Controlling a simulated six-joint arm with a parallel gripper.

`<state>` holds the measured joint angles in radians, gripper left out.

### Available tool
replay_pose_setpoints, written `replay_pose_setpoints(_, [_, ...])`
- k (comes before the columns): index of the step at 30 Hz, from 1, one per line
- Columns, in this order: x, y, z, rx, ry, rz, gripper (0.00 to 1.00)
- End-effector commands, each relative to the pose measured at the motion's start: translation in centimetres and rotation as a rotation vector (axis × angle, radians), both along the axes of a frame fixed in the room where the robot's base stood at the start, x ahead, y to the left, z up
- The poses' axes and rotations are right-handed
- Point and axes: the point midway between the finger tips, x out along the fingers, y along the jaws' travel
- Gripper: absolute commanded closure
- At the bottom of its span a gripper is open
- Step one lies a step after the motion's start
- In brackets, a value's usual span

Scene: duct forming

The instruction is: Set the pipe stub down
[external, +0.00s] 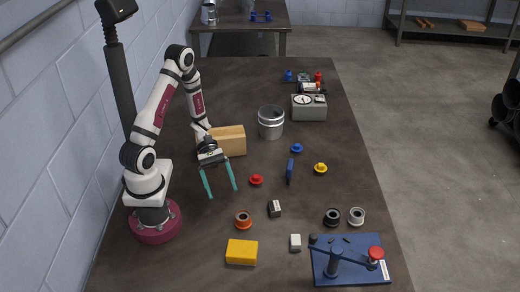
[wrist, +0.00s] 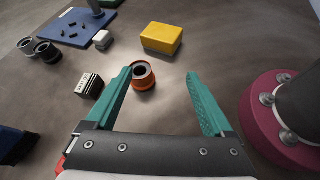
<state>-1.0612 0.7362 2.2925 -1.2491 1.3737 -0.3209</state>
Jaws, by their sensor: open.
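A short orange pipe stub (external: 243,220) with a dark bore stands upright on the table; it also shows in the wrist view (wrist: 143,77). A black stub (external: 332,217) and a pale grey stub (external: 357,216) stand side by side farther right. I cannot tell which stub the task names. My gripper (external: 223,194) has teal fingers spread wide and nothing between them. It hangs above the table, behind and left of the orange stub. In the wrist view my gripper (wrist: 158,74) has the orange stub showing between its fingertips, nearer the left one, apparently untouched.
A yellow block (external: 241,252), a small white block (external: 295,242) and a striped block (external: 275,209) lie nearby. A blue fixture plate (external: 322,272) with a clamp is at the front right. A wooden block (external: 229,140) and a metal can (external: 271,122) stand behind. Bare table lies left of the orange stub.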

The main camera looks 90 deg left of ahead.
Motion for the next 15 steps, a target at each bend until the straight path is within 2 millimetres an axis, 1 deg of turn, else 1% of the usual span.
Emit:
replay_pose_setpoints(1, [-0.5, -1.7, 2.0, 0.102, -0.066, -0.204, 0.13])
replay_pose_setpoints(2, [-1.2, -2.9, 3.2, 0.17, -0.115, -0.357, 0.13])
replay_pose_setpoints(3, [-2.4, -4.2, 4.7, 0.265, -0.183, -0.57, 0.13])
replay_pose_setpoints(5, [-4.4, -5.4, 6.7, 0.406, -0.292, -0.893, 0.13])
replay_pose_setpoints(6, [-5.7, -5.8, 7.9, 0.5, -0.365, -1.105, 0.13])
replay_pose_setpoints(8, [-7.3, -5.6, 9.4, 0.638, -0.474, -1.404, 0.13])
replay_pose_setpoints(9, [-8.0, -5.2, 10.3, 0.725, -0.54, -1.577, 0.13])
replay_pose_setpoints(10, [-8.4, -4.9, 10.9, 0.784, -0.584, -1.691, 0.13])
replay_pose_setpoints(12, [-8.7, -4.1, 12.1, 0.903, -0.667, -1.899, 0.13])
replay_pose_setpoints(15, [-8.7, -3.3, 13.2, 1.01, -0.735, -2.065, 0.13])
